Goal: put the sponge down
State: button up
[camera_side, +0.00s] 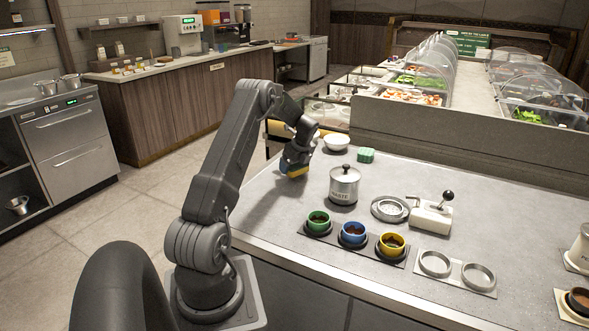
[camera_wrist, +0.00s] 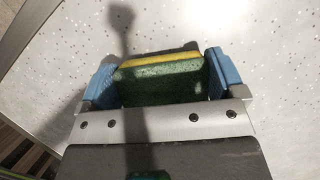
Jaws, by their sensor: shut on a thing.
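My gripper (camera_side: 295,168) is low over the far left part of the grey counter (camera_side: 270,205). In the wrist view, the blue fingers of my gripper (camera_wrist: 160,80) stand on either side of the sponge (camera_wrist: 160,84), which is green with a yellow layer. My gripper is shut on it. In the side view, the sponge shows only as a small yellowish patch by the fingers, largely hidden. I cannot tell whether its underside touches the counter.
A white bowl (camera_side: 336,142) and a green block (camera_side: 366,155) are right of my gripper. A lidded metal pot (camera_side: 344,186) stands nearer. Green (camera_side: 318,221), blue (camera_side: 353,233) and yellow (camera_side: 392,244) cups stand in front. Bare counter surrounds the gripper.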

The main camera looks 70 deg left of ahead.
jog(key=shift+f, duration=0.85)
jog(key=o, duration=0.6)
jog(key=shift+f, duration=0.1)
